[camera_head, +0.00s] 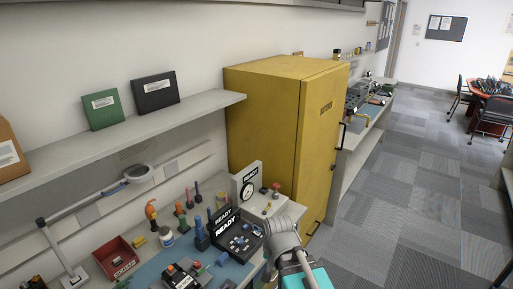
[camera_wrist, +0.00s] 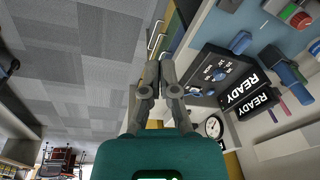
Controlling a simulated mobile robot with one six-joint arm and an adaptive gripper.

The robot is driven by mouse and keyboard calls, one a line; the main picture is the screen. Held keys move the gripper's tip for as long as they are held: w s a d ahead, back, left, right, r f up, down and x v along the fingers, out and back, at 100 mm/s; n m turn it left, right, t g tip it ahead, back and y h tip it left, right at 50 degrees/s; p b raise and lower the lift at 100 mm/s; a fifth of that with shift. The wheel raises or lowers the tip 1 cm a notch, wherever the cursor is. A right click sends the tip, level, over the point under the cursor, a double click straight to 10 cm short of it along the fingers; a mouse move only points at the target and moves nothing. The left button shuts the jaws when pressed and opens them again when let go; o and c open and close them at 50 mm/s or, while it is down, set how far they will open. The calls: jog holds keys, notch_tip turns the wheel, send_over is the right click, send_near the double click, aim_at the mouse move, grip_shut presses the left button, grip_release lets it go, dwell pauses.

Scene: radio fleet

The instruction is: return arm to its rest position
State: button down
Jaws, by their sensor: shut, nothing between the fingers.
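My gripper (camera_wrist: 160,66) shows in the wrist view, its two dark grey fingers close together at the tips and holding nothing. In that view it lies over the boundary between the grey carpet and the bench, with a black device (camera_wrist: 222,75) to its right. In the head view my grey arm link (camera_head: 283,238) and a teal part of my arm (camera_head: 307,279) reach in at the bottom, just right of the bench devices. My fingers cannot be made out in the head view.
A yellow cabinet (camera_head: 268,120) stands behind my arm. The black READY device (camera_head: 238,238) and a white dial stand (camera_head: 247,184) are close to its left. A grey shelf (camera_head: 200,112) runs along the wall. Open carpet (camera_head: 390,215) lies to the right.

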jog(key=s+d+n+g, duration=0.1)
jog(key=d+n, duration=0.1)
jog(key=d, duration=1)
jog(key=shift+s+d+f+n+h, duration=0.15)
jog(key=shift+f+n+h, duration=0.15)
jog(key=shift+f+n, duration=0.1)
dwell(0.4)
